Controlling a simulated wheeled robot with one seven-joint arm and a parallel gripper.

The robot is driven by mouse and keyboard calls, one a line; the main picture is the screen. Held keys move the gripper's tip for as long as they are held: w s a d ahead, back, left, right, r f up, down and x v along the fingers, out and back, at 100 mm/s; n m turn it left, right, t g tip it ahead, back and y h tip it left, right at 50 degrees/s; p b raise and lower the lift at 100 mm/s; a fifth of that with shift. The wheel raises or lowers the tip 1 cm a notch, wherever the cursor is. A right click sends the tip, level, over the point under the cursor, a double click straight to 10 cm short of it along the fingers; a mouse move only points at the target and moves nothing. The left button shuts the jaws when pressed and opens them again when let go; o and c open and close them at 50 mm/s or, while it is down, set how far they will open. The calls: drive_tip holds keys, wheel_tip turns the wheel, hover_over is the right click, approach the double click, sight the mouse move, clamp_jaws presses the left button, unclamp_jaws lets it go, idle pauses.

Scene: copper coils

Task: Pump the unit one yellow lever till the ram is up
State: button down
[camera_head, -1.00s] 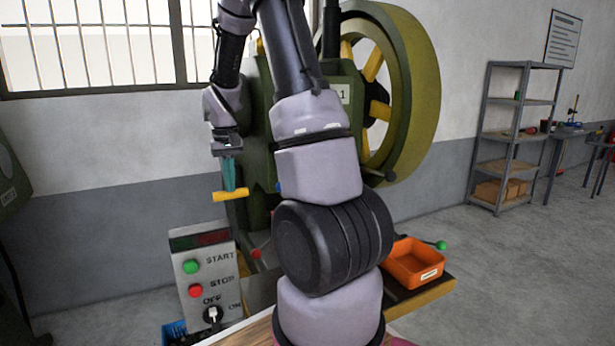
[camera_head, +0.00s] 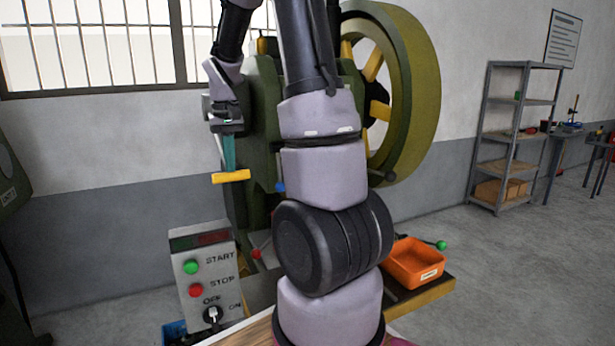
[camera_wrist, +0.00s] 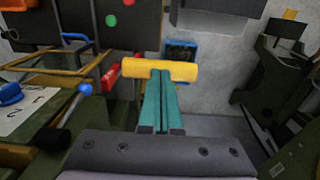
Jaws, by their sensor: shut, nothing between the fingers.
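The yellow lever (camera_head: 231,177) shows as a short crosswise bar left of the green press (camera_head: 262,120). It also shows in the wrist view (camera_wrist: 160,69), across the tips of my teal fingers. My gripper (camera_head: 229,166) points down at the lever's bar from above. In the wrist view the fingers (camera_wrist: 160,78) are side by side, shut, with the bar at their tips and not between them. I cannot tell whether they press on it. The ram is hidden or cannot be made out behind my arm.
A control box (camera_head: 208,275) with START and STOP buttons stands below the lever. A blue-knobbed lever (camera_wrist: 85,89) is left of my fingers in the wrist view. An orange bin (camera_head: 414,262) sits right of my arm. The big flywheel (camera_head: 420,80) rises behind.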

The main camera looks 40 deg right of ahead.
drive_tip(key=shift+r, duration=3.5)
drive_tip(key=s+a+r+m+t+y, duration=0.1)
drive_tip(key=s+a+r+t, duration=0.2)
drive_tip(key=s, duration=0.7)
drive_tip(key=s+a+r+t+y, duration=0.1)
drive_tip(key=s+a+r+t, duration=0.3)
drive_tip(key=s, duration=0.5)
drive_tip(key=shift+s+a+r+m, duration=0.2)
drive_tip(key=shift+s+a+m, duration=0.2)
